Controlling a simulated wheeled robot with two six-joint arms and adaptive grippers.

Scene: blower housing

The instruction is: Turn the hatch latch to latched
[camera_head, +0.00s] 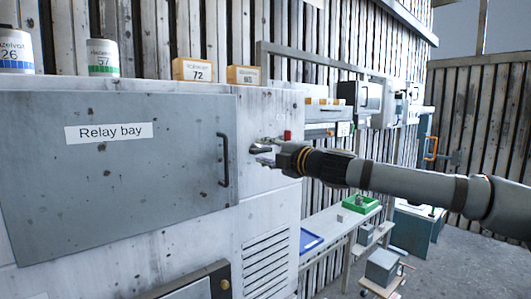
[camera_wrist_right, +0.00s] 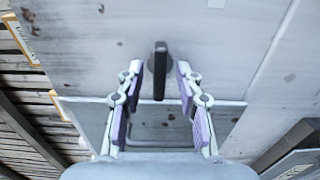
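The hatch (camera_head: 60,180) is a grey door labelled "Relay bay" on the front of a pale cabinet, and it looks closed. Its dark bar handle (camera_head: 222,160) is near its right edge. The latch (camera_head: 258,149) is a small black lever on the cabinet face just right of the hatch; the right wrist view shows it (camera_wrist_right: 160,70) as a dark bar. My right gripper (camera_head: 268,153) is at the latch. In the right wrist view its two fingers (camera_wrist_right: 158,82) are apart, with the latch between them and a gap on each side. My left gripper is not in view.
A small red part (camera_head: 287,135) is on the cabinet above my right gripper. Cans (camera_head: 103,58) and labelled boxes (camera_head: 192,69) stand on the cabinet top. A bench with a green tray (camera_head: 361,204) is to the right, with open floor beyond.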

